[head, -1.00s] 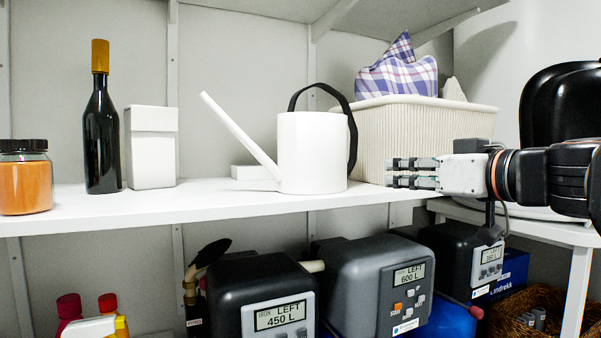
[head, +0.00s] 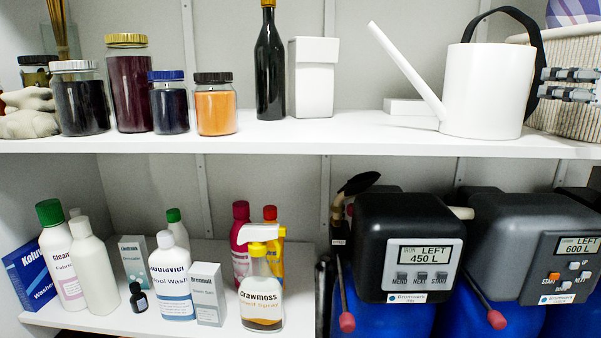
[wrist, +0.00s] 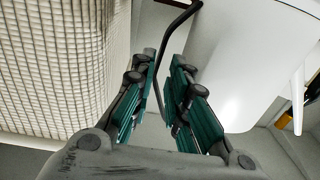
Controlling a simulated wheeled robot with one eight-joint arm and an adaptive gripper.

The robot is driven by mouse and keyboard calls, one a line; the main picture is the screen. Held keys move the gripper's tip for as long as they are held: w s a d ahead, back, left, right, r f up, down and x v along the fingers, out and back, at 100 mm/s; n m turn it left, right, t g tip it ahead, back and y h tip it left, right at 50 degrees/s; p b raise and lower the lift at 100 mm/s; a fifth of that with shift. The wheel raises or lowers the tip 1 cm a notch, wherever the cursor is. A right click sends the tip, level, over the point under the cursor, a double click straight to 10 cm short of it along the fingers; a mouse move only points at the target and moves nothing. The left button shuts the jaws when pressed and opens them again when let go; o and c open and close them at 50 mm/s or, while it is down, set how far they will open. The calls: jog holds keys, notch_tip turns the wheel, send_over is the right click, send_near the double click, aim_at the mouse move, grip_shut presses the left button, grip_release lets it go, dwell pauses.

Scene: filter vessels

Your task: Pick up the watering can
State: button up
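The white watering can (head: 487,92) stands upright on the upper shelf. Its long spout points up and left, and its black strap handle (head: 537,62) arches over the top and down the right side. My gripper (head: 548,84) is at the right edge of the head view, its fingertips at the handle's right side. In the wrist view, my gripper (wrist: 162,68) has its two fingers apart, with the black handle (wrist: 162,52) showing in the gap between them. The can's white body (wrist: 245,60) is on the right there. I cannot tell whether a finger touches the handle.
A woven basket (head: 568,112) is close behind and right of the can; it fills the left of the wrist view (wrist: 60,70). A white box (head: 313,78), dark bottle (head: 270,65) and several jars stand left on the upper shelf (head: 330,140). Cleaning bottles and machines are below.

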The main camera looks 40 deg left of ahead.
aim_at(540, 81)
jog(key=x, duration=0.4)
jog(key=shift+w, duration=0.2)
grip_shut()
jog(key=shift+s+r, duration=0.1)
jog(key=shift+r, duration=0.1)
